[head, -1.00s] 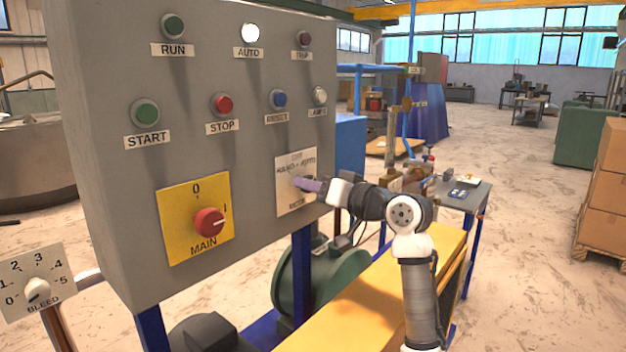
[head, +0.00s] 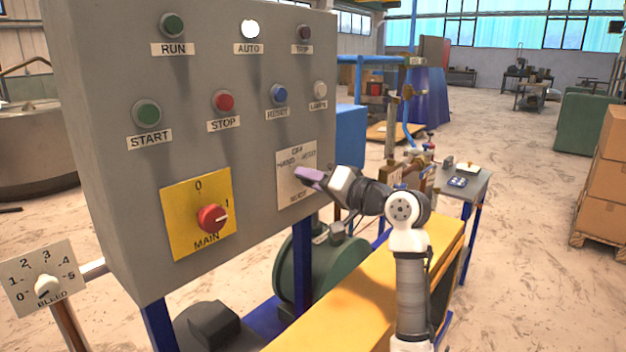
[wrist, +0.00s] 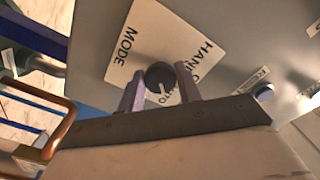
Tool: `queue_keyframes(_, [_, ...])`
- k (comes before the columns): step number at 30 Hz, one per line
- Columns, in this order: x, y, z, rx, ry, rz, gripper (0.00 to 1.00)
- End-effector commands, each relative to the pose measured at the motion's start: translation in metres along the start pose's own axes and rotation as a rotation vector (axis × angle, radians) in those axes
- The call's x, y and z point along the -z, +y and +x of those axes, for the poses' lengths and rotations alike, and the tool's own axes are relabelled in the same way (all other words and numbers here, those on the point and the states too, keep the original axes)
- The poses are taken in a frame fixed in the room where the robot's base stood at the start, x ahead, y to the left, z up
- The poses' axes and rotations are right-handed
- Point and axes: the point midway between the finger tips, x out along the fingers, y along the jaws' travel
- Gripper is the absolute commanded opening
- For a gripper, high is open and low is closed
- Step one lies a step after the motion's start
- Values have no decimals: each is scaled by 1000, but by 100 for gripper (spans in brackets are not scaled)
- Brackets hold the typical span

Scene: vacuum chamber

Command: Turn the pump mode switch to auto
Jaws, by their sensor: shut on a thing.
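The pump mode switch is a black round knob (wrist: 160,76) with a white pointer mark, on a white plate (head: 290,197) lettered OFF, HAND, AUTO and MODE. In the wrist view the pointer faces down, toward the partly hidden AUTO lettering. My gripper (head: 302,173) reaches the plate from the right, its purple fingers at the knob. In the wrist view my gripper (wrist: 159,70) has one finger on each side of the knob and is shut on it. In the head view the fingers hide the knob. The AUTO lamp (head: 250,29) glows white.
The grey panel (head: 235,150) also carries START (head: 147,113), STOP (head: 223,101) and RESET (head: 279,95) buttons and a red MAIN switch (head: 212,218) on yellow. A BLEED dial (head: 47,286) stands at lower left. A yellow bench (head: 345,295) lies below my arm.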

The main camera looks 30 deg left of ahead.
Motion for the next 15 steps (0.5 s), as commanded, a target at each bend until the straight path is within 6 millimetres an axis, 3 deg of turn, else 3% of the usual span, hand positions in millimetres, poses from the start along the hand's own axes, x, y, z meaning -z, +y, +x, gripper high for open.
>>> queue_keyframes(3, [2,0,-1,1,5,0,11])
queue_keyframes(4, [2,0,-1,1,5,0,38])
queue_keyframes(8, [1,0,-1,1,3,0,55])
queue_keyframes(15, [1,0,0,0,1,-1,56])
